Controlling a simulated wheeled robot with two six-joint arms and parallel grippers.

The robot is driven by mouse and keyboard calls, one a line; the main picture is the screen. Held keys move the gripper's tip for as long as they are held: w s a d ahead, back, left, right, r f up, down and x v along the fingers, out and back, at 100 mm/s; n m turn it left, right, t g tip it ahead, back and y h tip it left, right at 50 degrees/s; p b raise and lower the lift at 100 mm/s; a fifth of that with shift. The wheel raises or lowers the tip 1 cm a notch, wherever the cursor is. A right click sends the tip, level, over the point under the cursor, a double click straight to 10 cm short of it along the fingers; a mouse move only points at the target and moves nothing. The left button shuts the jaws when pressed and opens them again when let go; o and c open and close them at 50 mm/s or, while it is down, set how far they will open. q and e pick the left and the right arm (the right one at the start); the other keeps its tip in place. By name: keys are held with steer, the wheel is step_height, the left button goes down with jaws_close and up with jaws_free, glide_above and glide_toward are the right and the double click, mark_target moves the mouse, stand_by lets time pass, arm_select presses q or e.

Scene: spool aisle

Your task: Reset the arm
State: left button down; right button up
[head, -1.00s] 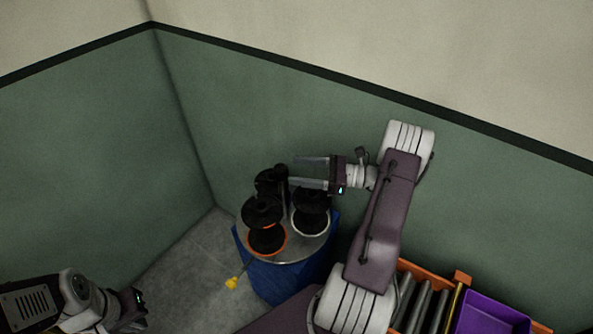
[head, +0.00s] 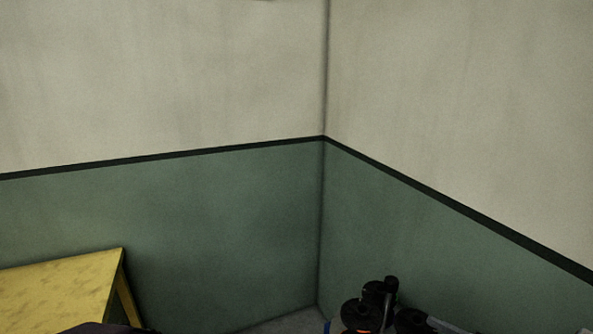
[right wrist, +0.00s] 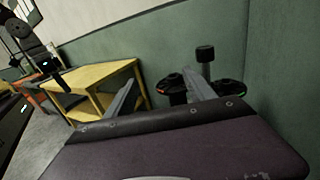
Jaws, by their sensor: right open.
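My right gripper (right wrist: 160,90) shows in the right wrist view as two grey fingers held apart, with nothing seen between them. Beyond them, dark spools, one orange-rimmed (right wrist: 230,88), stand near the green wall; the stand under them is mostly hidden. In the head view the black spools (head: 362,314) are cut off by the bottom edge, and a pale grey piece beside them may be part of my right gripper. A dark arm part with a small light at the right wrist view's left may be my left gripper (right wrist: 45,66); its fingers cannot be made out.
A yellow table (head: 60,290) stands at the lower left of the head view; the right wrist view shows its shelf and legs. Green and cream walls meet in a corner behind the spools. Some grey floor shows at the right wrist view's left.

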steer(key=s+a+r+n+g+y, duration=0.1)
steer(key=a+r+n+g, duration=0.35)
steer(key=a, duration=0.55)
steer(key=s+a+r+n+g+y, duration=0.1)
steer(key=a+r+n+g, duration=0.3)
steer(key=a, duration=0.5)
steer(key=s+a+f+n+g+h, duration=0.3)
steer(key=s+a+n+h, duration=0.1)
steer(key=s, duration=0.3)
steer(key=s+a+f+n+g+h, duration=0.3)
steer(key=s+f+n+g+h, duration=0.1)
steer(key=s, duration=0.2)
arm_select(q)
steer(key=shift+s+a, duration=0.1)
steer(key=shift+s, duration=0.1)
arm_select(e)
steer(key=d+f+n+t+h, duration=0.5)
steer(key=d+n, duration=0.4)
steer(key=d, duration=0.2)
steer(key=f+h, duration=0.1)
steer(key=h, duration=0.1)
steer(key=shift+w+f+h, duration=0.3)
steer(key=shift+w+f, duration=0.05)
steer(key=shift+f, duration=0.05)
